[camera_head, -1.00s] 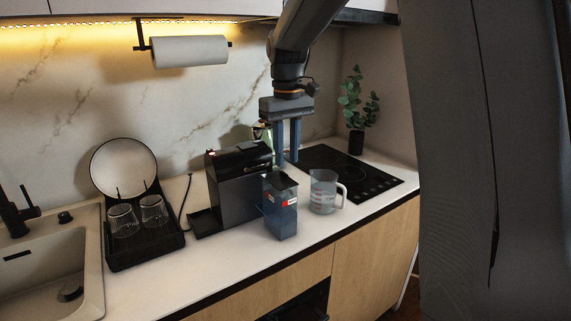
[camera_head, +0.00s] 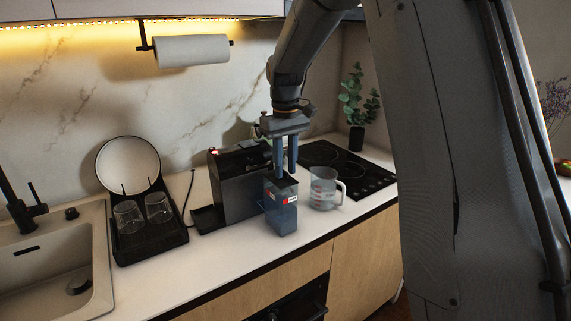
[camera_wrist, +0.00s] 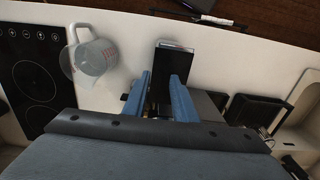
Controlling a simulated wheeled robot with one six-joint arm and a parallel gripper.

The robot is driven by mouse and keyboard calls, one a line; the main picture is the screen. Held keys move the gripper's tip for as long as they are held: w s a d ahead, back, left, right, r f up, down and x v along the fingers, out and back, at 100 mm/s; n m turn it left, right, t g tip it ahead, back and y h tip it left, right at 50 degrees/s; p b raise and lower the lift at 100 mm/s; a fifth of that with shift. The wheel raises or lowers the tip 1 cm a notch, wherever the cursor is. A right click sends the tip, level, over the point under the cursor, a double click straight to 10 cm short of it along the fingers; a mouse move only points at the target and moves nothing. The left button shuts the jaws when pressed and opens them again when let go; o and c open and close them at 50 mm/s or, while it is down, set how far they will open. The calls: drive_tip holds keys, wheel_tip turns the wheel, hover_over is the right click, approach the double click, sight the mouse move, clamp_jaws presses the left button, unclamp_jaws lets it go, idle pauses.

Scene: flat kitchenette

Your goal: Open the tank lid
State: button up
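The tank (camera_head: 281,212) is a blue, see-through box with red and white labels, standing upright on the counter in front of the black coffee machine (camera_head: 240,187). In the wrist view the tank (camera_wrist: 174,62) shows from above, dark with a pale far edge. My gripper (camera_head: 285,172) points down over the tank's top, with two blue fingers. In the wrist view my gripper (camera_wrist: 160,88) is open, its fingers apart at the near part of the tank's top. I cannot tell whether they touch it. The lid's state is unclear, partly hidden by the fingers.
A clear measuring jug (camera_head: 323,190) stands right of the tank, close by. A black cooktop (camera_head: 345,170) and a potted plant (camera_head: 356,110) are behind it. A drying rack (camera_head: 150,243) with glasses and a sink (camera_head: 50,265) are left. Counter in front of the rack is clear.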

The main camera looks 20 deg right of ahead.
sight(284, 173)
drive_tip(key=shift+c, duration=0.4)
clamp_jaws()
drive_tip(key=shift+r, duration=0.1)
drive_tip(key=shift+s+a+r+t+h+b, duration=0.1)
drive_tip(key=shift+a+r+t+h+b, duration=0.15)
drive_tip(key=shift+h, duration=0.35)
drive_tip(key=shift+s+a+r+t+h+b, duration=0.15)
drive_tip(key=shift+a+h, duration=0.2)
drive_tip(key=shift+h, duration=0.25)
drive_tip(key=h+b, duration=0.1)
drive_tip(key=a+t+h+b, duration=0.1)
drive_tip(key=h, duration=0.1)
drive_tip(key=shift+s+a+r, duration=0.1)
drive_tip(key=shift+a+r, duration=0.2)
drive_tip(key=a+t+h+b, duration=0.1)
drive_tip(key=h+b, duration=0.2)
drive_tip(key=s+a+t+h+b, duration=0.1)
drive_tip(key=a+h+b, duration=0.1)
drive_tip(key=h+b, duration=0.1)
drive_tip(key=a+t+h+b, duration=0.1)
drive_tip(key=h+b, duration=0.2)
drive_tip(key=shift+s+a+f, duration=0.2)
drive_tip(key=shift+s+a, duration=0.1)
drive_tip(key=shift+s, duration=0.05)
drive_tip(key=shift+h, duration=0.3)
